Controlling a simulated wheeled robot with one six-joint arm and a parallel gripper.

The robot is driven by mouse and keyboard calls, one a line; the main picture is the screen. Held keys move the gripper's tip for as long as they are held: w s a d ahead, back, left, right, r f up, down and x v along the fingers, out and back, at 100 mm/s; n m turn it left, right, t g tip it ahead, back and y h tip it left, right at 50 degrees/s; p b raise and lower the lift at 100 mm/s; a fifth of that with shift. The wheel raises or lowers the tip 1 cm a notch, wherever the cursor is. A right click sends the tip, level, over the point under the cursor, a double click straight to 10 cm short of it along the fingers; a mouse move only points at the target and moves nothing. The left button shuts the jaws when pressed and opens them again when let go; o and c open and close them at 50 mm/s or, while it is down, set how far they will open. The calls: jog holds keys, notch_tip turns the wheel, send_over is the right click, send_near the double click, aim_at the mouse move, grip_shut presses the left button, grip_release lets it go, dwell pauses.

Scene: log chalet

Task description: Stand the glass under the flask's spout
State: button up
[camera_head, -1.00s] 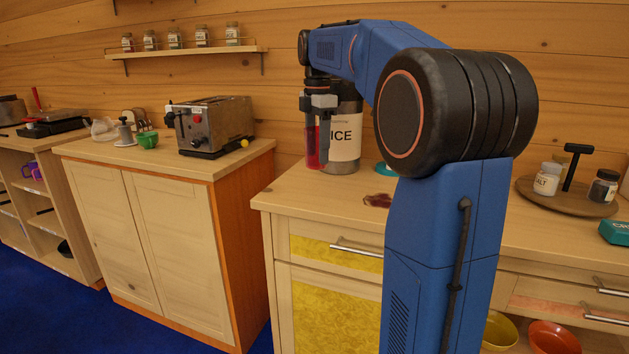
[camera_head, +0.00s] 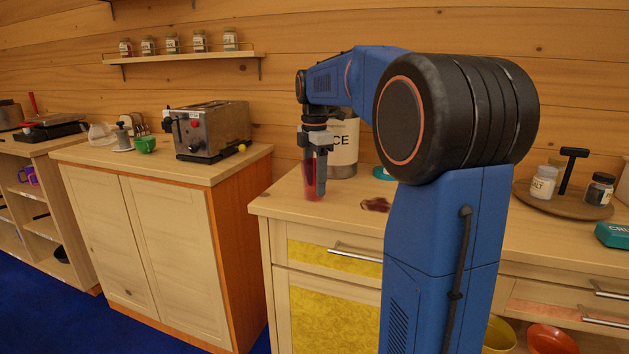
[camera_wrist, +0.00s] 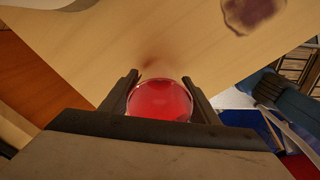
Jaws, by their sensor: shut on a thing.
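My gripper (camera_head: 315,170) is shut on a glass of red liquid (camera_head: 309,188), low over the counter near its left front. In the wrist view the glass (camera_wrist: 158,101) shows from above as a red round between the two jaws. I cannot tell whether its base touches the counter. A steel container with a white label ending in "CE" (camera_head: 344,142), likely the flask, stands upright behind and right of the glass. My arm hides its top, and no spout shows.
A dark red stain (camera_head: 376,205) lies on the counter (camera_head: 285,205), right of the glass. A teal round thing (camera_head: 382,173) is partly behind my arm. A wooden tray (camera_head: 565,204) with jars stands at the right. A toaster (camera_head: 208,130) stands on the separate left cabinet.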

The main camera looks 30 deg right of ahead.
jog(key=o, duration=1.2)
jog(key=shift+c, duration=0.2)
notch_tip(320, 180, up, 12)
jog(key=shift+s, duration=0.1)
